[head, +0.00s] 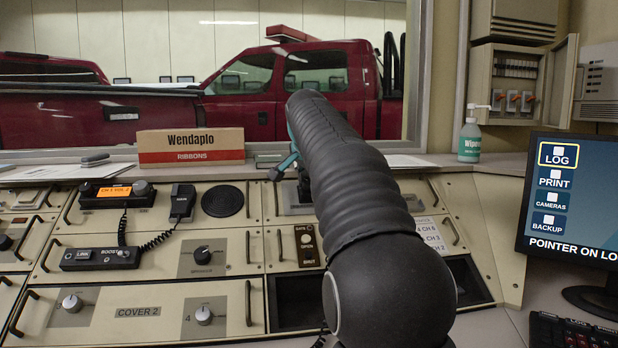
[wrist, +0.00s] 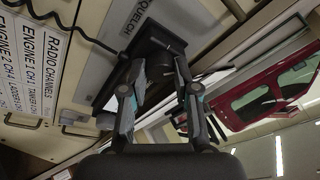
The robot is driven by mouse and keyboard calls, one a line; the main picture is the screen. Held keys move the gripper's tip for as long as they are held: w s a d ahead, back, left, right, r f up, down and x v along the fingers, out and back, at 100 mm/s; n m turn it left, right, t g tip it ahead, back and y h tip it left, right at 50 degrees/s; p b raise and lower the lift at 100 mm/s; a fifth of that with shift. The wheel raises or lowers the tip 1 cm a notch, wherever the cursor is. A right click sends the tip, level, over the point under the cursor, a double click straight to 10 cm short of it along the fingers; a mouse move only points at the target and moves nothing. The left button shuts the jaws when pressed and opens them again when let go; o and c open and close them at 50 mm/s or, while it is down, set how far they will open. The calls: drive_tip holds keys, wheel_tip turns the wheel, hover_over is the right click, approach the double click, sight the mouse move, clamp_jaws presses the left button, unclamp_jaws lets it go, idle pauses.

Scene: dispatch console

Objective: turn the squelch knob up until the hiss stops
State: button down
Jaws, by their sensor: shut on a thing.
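A panel labelled SQUELCH (wrist: 136,18) shows at the top of the wrist view, with a dark fitting beside the label. The squelch knob (wrist: 158,44) appears as a dark shape there, mostly hidden by my fingers. My gripper (wrist: 159,70) has one finger on each side of it and is shut on it. In the head view my gripper (head: 284,168) shows only in part, as teal and dark pieces at the console's back edge. My dark ribbed arm covers the rest, and the knob's pointer and setting cannot be read.
An orange-lit radio (head: 117,194) and corded handset (head: 182,202) sit on the console. A pump bottle (head: 470,142) and a monitor (head: 572,200) are to the right.

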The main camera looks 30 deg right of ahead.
idle(0.3)
drive_tip(key=c, duration=1.2)
unclamp_jaws()
drive_tip(key=shift+o, duration=0.2)
drive_tip(key=v, duration=1.2)
drive_tip(key=shift+s+a, duration=0.1)
drive_tip(key=shift+s, duration=0.05)
